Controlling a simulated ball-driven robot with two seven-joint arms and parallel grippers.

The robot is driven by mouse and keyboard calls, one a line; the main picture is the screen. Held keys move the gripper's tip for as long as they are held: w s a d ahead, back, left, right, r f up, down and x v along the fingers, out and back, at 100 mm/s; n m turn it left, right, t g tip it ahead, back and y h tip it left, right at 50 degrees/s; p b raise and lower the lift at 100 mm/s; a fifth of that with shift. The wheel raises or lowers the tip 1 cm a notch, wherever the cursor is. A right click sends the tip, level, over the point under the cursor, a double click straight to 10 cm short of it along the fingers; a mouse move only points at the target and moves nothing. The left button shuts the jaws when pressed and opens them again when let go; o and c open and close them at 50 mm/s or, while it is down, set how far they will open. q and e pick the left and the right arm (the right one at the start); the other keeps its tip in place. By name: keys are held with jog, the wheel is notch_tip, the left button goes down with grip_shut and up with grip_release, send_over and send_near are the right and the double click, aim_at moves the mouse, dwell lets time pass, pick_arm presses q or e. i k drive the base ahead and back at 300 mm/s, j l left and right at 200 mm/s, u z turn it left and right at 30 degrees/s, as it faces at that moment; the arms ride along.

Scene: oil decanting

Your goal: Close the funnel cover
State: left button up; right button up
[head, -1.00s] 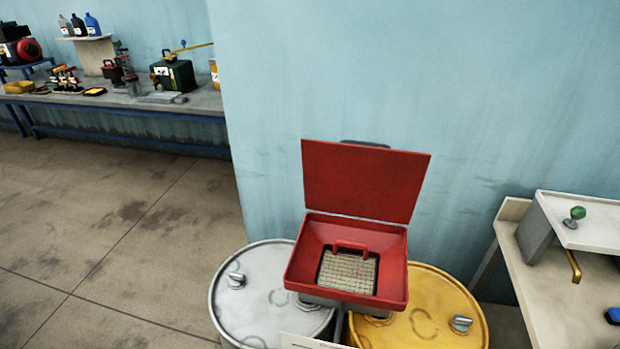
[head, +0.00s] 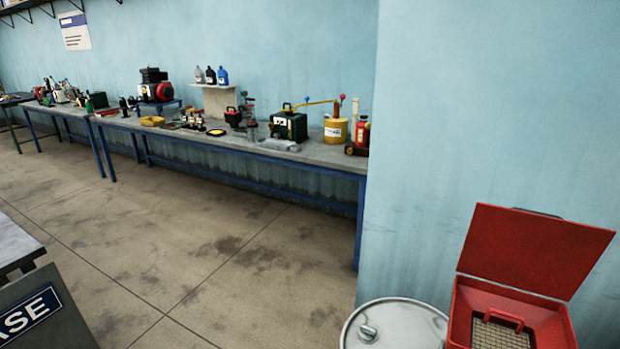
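The red funnel (head: 462,308) is at the lower right of the head view, cut off by the bottom edge. Its red cover (head: 535,250) stands open, raised up at the back near the blue wall. A mesh screen (head: 497,335) with a red handle shows inside the funnel. Neither of my grippers is in the view.
A silver drum (head: 400,325) stands left of the funnel. A long workbench (head: 330,154) with tools and cans runs along the back wall. A grey table edge (head: 15,240) and a dark panel with lettering (head: 45,310) are at lower left. Open floor lies between.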

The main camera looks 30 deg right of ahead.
aim_at(552, 256)
jog(key=i+j+u, duration=0.2)
jog(key=i+j, duration=0.3)
jog(key=i+j+u, duration=0.2)
jog(key=i+j, duration=0.25)
jog(key=i, duration=0.15)
jog(key=i+z, duration=0.45)
jog(key=i+j+z, duration=0.2)
jog(key=i+z, duration=0.2)
jog(key=i+l+z, duration=0.15)
jog(key=i+z, duration=0.15)
jog(key=z, duration=0.2)
jog(key=i+z, duration=0.3)
jog(key=z, duration=0.2)
jog(key=i+z, duration=0.35)
jog(key=z, duration=0.15)
jog(key=i+j+z, duration=0.25)
jog(key=z, duration=0.25)
jog(key=i+j+z, duration=0.25)
jog(key=z, duration=0.25)
jog(key=i+j+z, duration=0.15)
jog(key=z, duration=0.3)
jog(key=i+j+z, duration=0.3)
jog(key=z, duration=0.15)
jog(key=i+j+z, duration=0.25)
jog(key=z, duration=0.2)
jog(key=i+j+z, duration=0.1)
jog(key=j+z, duration=0.4)
jog(key=i+j+z, duration=0.1)
jog(key=j+z, duration=0.35)
